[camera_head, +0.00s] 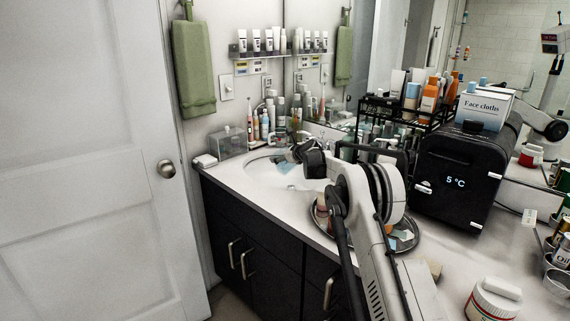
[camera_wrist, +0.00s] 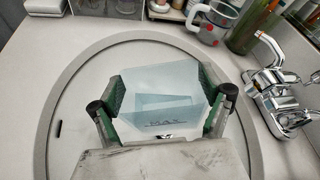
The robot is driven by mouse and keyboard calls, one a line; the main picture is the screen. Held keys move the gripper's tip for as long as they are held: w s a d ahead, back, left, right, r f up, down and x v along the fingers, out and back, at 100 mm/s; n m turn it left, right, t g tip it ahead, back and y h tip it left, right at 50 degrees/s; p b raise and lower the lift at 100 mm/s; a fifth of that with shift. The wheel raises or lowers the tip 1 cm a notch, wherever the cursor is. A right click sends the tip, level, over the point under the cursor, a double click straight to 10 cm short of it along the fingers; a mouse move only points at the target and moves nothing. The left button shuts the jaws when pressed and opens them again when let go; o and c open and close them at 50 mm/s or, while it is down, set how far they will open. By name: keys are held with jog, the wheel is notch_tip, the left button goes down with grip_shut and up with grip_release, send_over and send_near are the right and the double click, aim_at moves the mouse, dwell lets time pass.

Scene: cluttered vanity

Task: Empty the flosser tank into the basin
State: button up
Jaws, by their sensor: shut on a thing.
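The flosser tank (camera_wrist: 165,85) is a pale blue see-through box with a MAX mark on its wall. My gripper (camera_wrist: 160,98) is shut on it, with dark green finger pads on its left and right sides. The tank is held over the white oval basin (camera_wrist: 62,115). In the head view the tank (camera_head: 286,168) shows as a small pale blue patch below my gripper (camera_head: 291,156), over the basin (camera_head: 258,172). I cannot tell whether water is in the tank, and no stream shows.
A chrome faucet (camera_wrist: 275,85) stands close to the right of the tank. A round tray (camera_head: 409,243) and a black cooler (camera_head: 455,180) sit right of the basin.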

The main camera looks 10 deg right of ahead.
dwell(0.5)
jog(key=shift+r+n, duration=0.25)
jog(key=shift+n, duration=0.15)
dwell(0.3)
jog(key=shift+r+n+t+h+b, duration=0.2)
jog(key=shift+n+t+h+b, duration=0.1)
jog(key=shift+n+t+h, duration=0.1)
jog(key=shift+s+a+r+n, duration=0.15)
jog(key=shift+r+n, duration=0.1)
jog(key=shift+n, duration=0.15)
dwell(0.3)
jog(key=shift+h, duration=0.3)
jog(key=shift+a+r+n+t+b, duration=0.1)
jog(key=shift+r+n+t+b, duration=0.15)
jog(key=shift+n+t+b, duration=0.2)
